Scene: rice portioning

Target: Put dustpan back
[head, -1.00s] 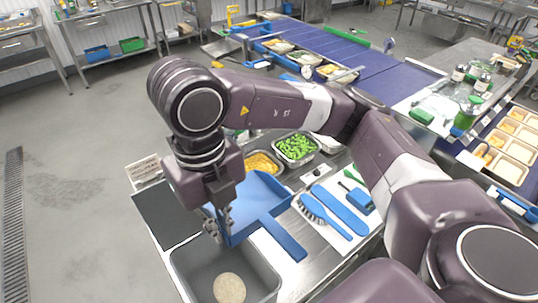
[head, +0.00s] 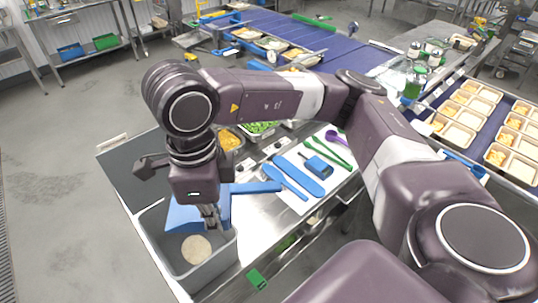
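The blue dustpan (head: 183,217) is tilted over the far part of a grey bin (head: 160,246), its handle (head: 258,187) pointing right across the metal counter. My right gripper (head: 210,214) points down at the pan, its fingers at the pan's wall near the handle. It looks shut on the dustpan, though the wrist hides part of the contact. A round patch of rice (head: 196,249) lies at the bottom of the bin. My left gripper is not in view.
A white mat (head: 299,203) right of the handle holds a blue brush (head: 287,181), a blue scraper (head: 298,174), a blue box-like tool (head: 318,166) and green and purple spoons. Containers of green vegetables (head: 262,128) and yellow food (head: 229,141) stand behind.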

